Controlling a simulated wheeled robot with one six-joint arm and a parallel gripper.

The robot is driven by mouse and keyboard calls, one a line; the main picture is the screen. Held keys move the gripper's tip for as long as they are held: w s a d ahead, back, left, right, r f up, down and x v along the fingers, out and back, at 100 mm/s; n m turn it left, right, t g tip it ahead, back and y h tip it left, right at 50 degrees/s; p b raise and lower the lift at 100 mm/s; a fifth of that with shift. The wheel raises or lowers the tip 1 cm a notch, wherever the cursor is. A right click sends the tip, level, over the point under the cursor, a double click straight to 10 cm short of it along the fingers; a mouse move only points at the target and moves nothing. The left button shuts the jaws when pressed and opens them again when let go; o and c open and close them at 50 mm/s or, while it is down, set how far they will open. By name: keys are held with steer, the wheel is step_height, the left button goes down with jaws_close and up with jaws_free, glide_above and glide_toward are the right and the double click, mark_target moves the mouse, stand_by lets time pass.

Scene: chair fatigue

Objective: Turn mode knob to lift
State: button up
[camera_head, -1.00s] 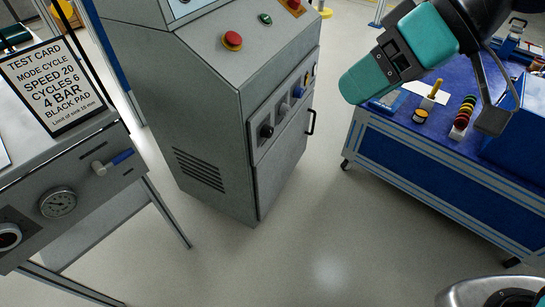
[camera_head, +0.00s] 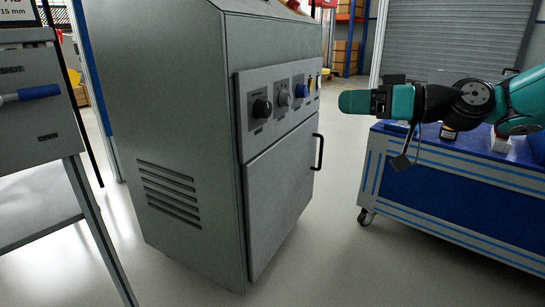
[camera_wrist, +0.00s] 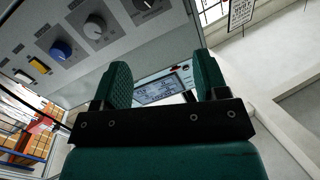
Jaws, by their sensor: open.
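A grey control cabinet (camera_head: 180,120) stands in the middle of the head view. Its knob strip carries a black knob (camera_head: 262,108), a grey knob (camera_head: 284,98) and a blue knob (camera_head: 301,90) in a row. Their labels are too small to read, so I cannot tell which is the mode knob. The wrist view shows the grey knob (camera_wrist: 95,28) and blue knob (camera_wrist: 60,50) at upper left, beyond the fingers. My gripper (camera_head: 352,102) points left, to the right of the strip and apart from it. In the wrist view my gripper (camera_wrist: 163,82) is open, with nothing between its fingers.
A cabinet door handle (camera_head: 318,152) sticks out below the strip. A blue-sided cart (camera_head: 450,190) stands under my arm at right. A test bench (camera_head: 35,115) stands at left. The floor (camera_head: 325,240) between cabinet and cart is clear.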

step_height(320, 180, down, 4)
steer(key=w+d+b, duration=0.1)
steer(key=b, duration=0.1)
steer(key=p, duration=1.6)
glide_toward(269, 110)
steer(key=shift+t+y, duration=0.3)
steer(key=shift+y, duration=0.1)
steer(key=x, duration=0.2)
steer(key=b+x, duration=0.1)
steer(key=x, duration=0.2)
steer(key=f+b+x, duration=0.1)
steer(key=x, duration=0.2)
steer(key=shift+s, duration=0.1)
steer(key=shift+w+a+r, duration=0.15)
steer(key=shift+w+a, duration=0.1)
steer(key=shift+a, duration=0.3)
steer(key=c, duration=0.9)
